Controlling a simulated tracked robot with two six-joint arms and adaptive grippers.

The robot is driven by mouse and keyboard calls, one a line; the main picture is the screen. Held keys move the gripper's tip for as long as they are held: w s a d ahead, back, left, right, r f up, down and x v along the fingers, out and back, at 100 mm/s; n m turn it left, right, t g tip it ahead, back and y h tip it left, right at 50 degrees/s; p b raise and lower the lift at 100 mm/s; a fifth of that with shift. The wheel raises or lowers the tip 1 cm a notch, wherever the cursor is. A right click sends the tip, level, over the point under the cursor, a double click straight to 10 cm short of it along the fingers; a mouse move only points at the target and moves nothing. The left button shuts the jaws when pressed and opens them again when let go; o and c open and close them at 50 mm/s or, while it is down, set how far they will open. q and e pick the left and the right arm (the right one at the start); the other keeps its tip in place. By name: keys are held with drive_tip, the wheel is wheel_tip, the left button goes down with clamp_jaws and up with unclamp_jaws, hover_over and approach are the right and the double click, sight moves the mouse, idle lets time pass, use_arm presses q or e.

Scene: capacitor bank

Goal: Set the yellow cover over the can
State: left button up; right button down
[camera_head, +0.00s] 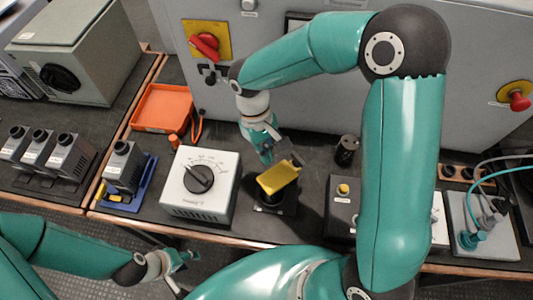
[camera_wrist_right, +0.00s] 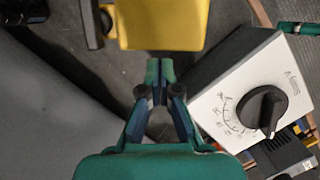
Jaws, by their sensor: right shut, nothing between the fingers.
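My right gripper (camera_head: 267,152) is shut and empty, just behind the cover. In the right wrist view the cover (camera_wrist_right: 162,22) lies beyond the shut fingertips (camera_wrist_right: 160,75), with a small gap. A dark upright cylinder (camera_head: 346,150) stands apart to the right. My left gripper (camera_head: 182,262) is low in front of the bench; its fingers are unclear.
A white box with a black dial (camera_head: 200,185) stands close left of the cover. An orange tray (camera_head: 162,108) lies at the back left. A grey cabinet (camera_head: 280,70) closes off the back. A panel with a yellow button (camera_head: 343,190) is to the right.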

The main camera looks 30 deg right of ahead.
drive_tip(key=p+v, duration=0.5)
drive_tip(key=v, duration=0.2)
drive_tip(key=shift+w+r, duration=0.2)
drive_tip(key=shift+r, duration=0.05)
